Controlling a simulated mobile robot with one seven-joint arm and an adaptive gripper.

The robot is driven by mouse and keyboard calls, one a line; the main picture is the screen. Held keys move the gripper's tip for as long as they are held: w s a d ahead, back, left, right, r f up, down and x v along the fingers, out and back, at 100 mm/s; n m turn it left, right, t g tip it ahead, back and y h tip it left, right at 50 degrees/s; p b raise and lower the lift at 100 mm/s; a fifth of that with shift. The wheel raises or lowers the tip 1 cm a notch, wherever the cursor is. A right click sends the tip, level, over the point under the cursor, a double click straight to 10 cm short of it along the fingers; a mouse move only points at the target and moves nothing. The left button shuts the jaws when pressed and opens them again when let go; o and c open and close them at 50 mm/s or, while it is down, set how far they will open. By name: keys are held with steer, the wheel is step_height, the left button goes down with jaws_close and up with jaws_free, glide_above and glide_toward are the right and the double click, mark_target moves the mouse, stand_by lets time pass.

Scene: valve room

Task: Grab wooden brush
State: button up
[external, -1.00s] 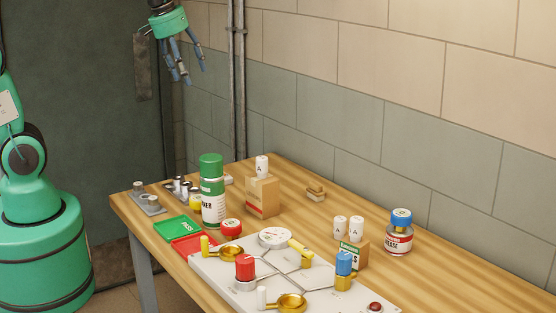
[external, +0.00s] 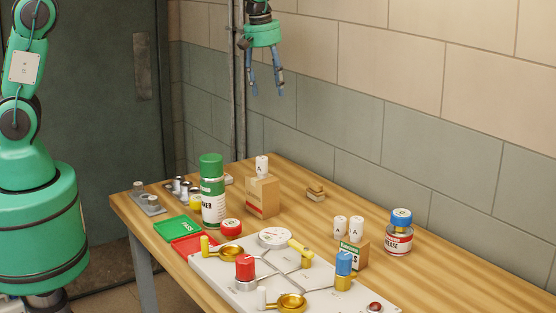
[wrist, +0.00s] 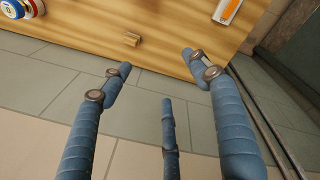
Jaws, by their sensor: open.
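The wooden brush (external: 316,193) is a small tan block lying on the wooden table near the wall, right of a cardboard box. In the wrist view it also shows (wrist: 132,39) on the table near its wall-side edge, ahead of my fingers. My gripper (external: 267,92) is open and empty, high above the table, up and to the left of the brush in the external view. Its blue fingers (wrist: 157,75) are spread apart in the wrist view. Nothing touches the brush.
The cardboard box (external: 262,197) with a white cylinder on top stands left of the brush. A grease jar (external: 399,232) and a smaller box (external: 352,255) stand to the right. A green spray can (external: 212,190) and a valve board (external: 230,275) are nearer. The table around the brush is clear.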

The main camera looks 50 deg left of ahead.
steer(key=w+d+f+n+g+p, duration=0.1)
steer(key=w+d+f+n+p, duration=0.25)
steer(key=w+d+f, duration=0.3)
steer(key=n+p, duration=0.2)
steer(key=p, duration=0.2)
glide_above(318, 184)
step_height(318, 184, down, 10)
steer(key=shift+w+a+g, duration=0.25)
steer(key=shift+w+g, duration=0.15)
steer(key=shift+w, duration=0.05)
steer(key=shift+f, duration=0.15)
steer(key=shift+f+p, duration=0.5)
steer(key=shift+f, duration=3.65)
steer(key=shift+a+f+p, duration=0.2)
steer(key=shift+f+p, duration=0.3)
steer(key=shift+f, duration=2.1)
